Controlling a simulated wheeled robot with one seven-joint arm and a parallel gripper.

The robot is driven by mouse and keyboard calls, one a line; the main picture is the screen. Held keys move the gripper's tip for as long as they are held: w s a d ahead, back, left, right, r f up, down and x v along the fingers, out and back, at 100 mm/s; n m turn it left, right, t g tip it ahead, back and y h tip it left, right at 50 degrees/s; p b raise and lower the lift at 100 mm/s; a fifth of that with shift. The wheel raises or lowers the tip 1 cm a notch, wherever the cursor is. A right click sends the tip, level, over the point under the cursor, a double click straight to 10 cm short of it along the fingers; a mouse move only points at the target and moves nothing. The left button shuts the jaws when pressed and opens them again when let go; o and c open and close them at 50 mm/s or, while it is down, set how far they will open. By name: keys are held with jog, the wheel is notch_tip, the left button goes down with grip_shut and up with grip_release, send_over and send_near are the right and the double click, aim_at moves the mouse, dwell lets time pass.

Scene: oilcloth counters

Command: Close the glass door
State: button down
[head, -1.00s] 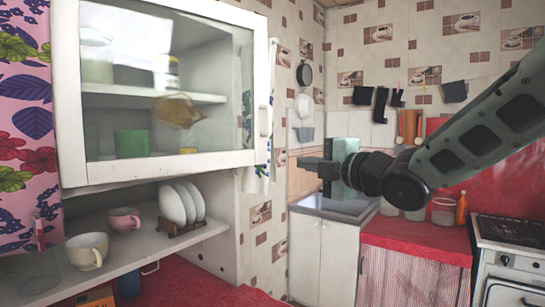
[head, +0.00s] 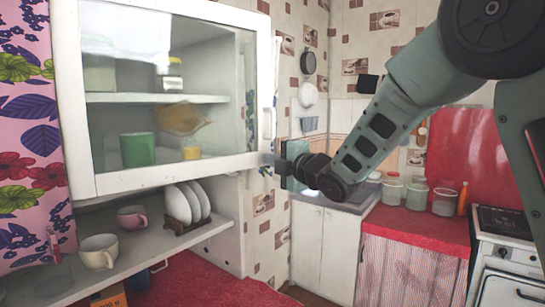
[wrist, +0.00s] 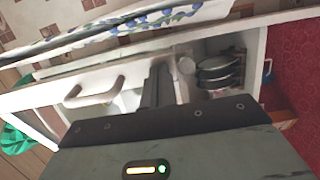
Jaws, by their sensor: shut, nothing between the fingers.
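The glass door (head: 170,173) of the wall cabinet has a white frame and a clear pane. Its handle edge reaches out past the cabinet's right side, so it looks ajar. The door handle (head: 267,124) is on the right frame bar; it also shows in the wrist view (wrist: 95,90), left of the fingers. My gripper (head: 273,160) is shut and empty at the door's lower right corner; its dark fingers show in the wrist view (wrist: 160,85). Whether they touch the frame I cannot tell.
Below the door, an open shelf (head: 150,247) holds a cream cup (head: 98,251), a pink cup (head: 132,217) and white plates (head: 184,203) in a rack. A patterned towel hangs beside the door. Glass jars (head: 417,193) stand on the red counter (head: 415,228) at right.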

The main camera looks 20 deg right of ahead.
jog(key=w+a+n+g+y, duration=0.2)
jog(key=w+a+n+y, duration=0.1)
jog(key=w, duration=0.6)
jog(key=shift+a+r+y+p, duration=0.3)
jog(key=shift+a+y, duration=0.2)
jog(key=shift+a, duration=0.2)
jog(key=shift+a, duration=0.1)
jog(key=shift+f, duration=0.1)
